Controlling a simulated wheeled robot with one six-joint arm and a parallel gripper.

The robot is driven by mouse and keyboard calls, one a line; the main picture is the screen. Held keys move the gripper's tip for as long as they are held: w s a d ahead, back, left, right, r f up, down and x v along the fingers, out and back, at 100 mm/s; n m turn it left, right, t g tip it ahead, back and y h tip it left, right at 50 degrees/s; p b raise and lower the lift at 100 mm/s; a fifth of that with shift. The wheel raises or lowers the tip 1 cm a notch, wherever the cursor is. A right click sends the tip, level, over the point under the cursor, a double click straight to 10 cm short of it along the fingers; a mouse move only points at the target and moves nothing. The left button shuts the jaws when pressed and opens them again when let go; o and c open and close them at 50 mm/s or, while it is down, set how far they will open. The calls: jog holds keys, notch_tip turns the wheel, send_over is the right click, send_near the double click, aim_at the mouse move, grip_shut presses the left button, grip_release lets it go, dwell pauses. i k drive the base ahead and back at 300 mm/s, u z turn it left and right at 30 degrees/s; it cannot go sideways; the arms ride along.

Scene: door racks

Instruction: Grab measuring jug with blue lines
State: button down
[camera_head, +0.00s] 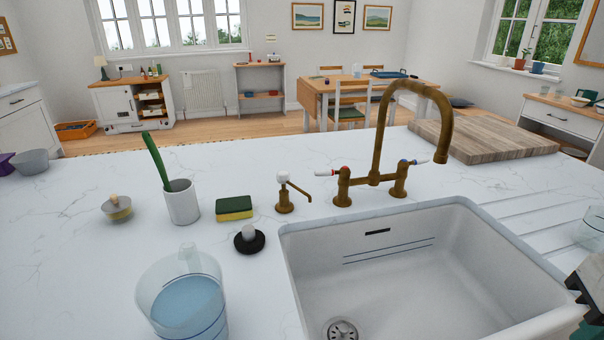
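A clear measuring jug (182,295) stands upright on the white marbled worktop at the front left, left of the sink. It holds pale blue liquid or has a blue tint, with a dark blue line low on its side; the frame cuts off its base. Another clear vessel (592,230) is cut off at the right edge; I cannot tell if it is a jug. Part of my gripper (588,292) shows at the lower right edge, right of the sink and far from the left jug. Its fingers are not clear enough to tell open from shut.
A white sink (400,262) with a tall brass tap (380,150) fills the middle right. Near the left jug are a black stopper (249,240), a sponge (234,208), a brush cup (182,203) and a soap dispenser (285,195). The worktop's left is mostly clear.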

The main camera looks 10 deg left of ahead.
aim_at(181, 296)
jog(key=u, duration=1.55)
jog(key=k, duration=0.5)
jog(key=i, duration=0.5)
jog(key=u, duration=0.05)
